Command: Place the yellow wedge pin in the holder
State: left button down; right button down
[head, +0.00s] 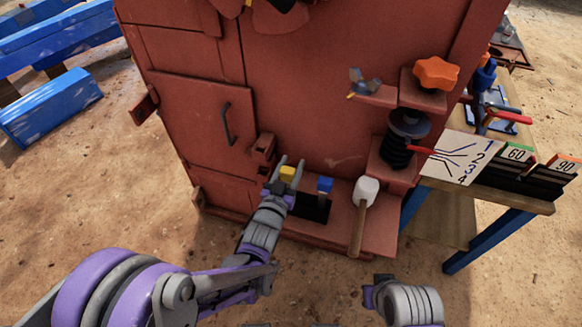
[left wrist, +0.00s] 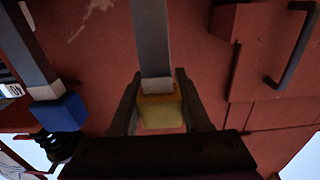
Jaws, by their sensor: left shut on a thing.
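The yellow wedge pin (head: 287,173) has a yellow block head, and in the left wrist view its head (left wrist: 160,110) shows with a grey shank. My left gripper (head: 286,170) is shut on the yellow head, one finger on each side. A blue-headed pin (head: 324,185) stands just right of it, and it also shows in the left wrist view (left wrist: 58,112). A dark recess (head: 312,208), perhaps the holder, lies in the red ledge below the two heads. Whether the yellow pin's tip is inside it is hidden. My right gripper (head: 372,290) is low in the head view, its fingers unclear.
The red crusher body (head: 300,100) stands behind, with a handled door (head: 205,120) at left. A white-headed mallet (head: 360,205) leans at the ledge's right. An orange knob (head: 436,73) and black spring (head: 398,150) are farther right, beside a table (head: 490,200). Sandy ground in front is open.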

pick_arm(q)
jog(key=shift+f, duration=0.15)
jog(key=shift+c, duration=1.8)
grip_release()
